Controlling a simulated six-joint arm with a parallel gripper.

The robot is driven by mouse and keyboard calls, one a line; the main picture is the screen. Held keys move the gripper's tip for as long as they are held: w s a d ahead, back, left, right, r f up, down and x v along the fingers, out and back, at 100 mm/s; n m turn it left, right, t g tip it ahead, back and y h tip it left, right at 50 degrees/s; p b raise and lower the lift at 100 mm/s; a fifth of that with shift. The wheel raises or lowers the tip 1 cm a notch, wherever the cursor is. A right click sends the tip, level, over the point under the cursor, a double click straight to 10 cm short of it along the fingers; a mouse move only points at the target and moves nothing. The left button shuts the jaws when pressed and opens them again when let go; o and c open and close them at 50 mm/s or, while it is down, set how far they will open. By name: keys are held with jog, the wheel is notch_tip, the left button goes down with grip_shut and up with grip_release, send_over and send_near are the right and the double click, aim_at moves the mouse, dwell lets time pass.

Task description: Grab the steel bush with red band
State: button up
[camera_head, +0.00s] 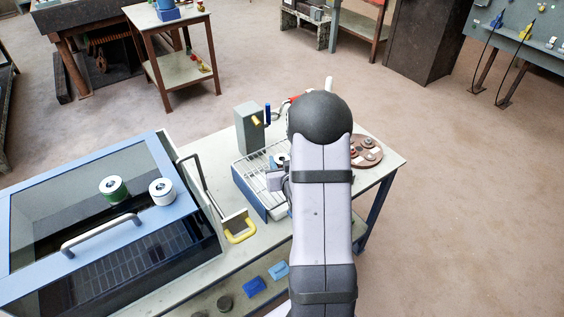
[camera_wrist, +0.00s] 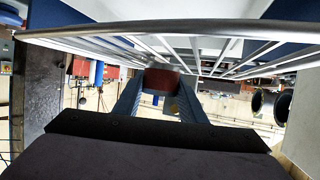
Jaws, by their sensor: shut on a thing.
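In the wrist view, the two fingers of my gripper (camera_wrist: 160,98) close on a dark red piece (camera_wrist: 160,79), which looks like the red band of the steel bush. The fingers hide its sides, and little bare steel shows. In the head view, my gripper (camera_head: 276,180) is a grey shape at the wire rack, partly behind my arm. I cannot make out the held bush there. A round pale piece with blue (camera_head: 281,159) shows on the rack beside the gripper.
The wire rack (camera_head: 250,178) has a rim (camera_wrist: 200,29) close to my gripper. A green-banded bush (camera_head: 114,188) and another bush (camera_head: 162,191) stand on the blue-framed lid (camera_head: 150,222). A grey post (camera_head: 249,128) stands behind the rack. A brown round holder (camera_head: 366,153) is at right.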

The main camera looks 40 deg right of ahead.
aim_at(282, 159)
jog(key=shift+r, duration=0.15)
jog(key=shift+r, duration=4.9)
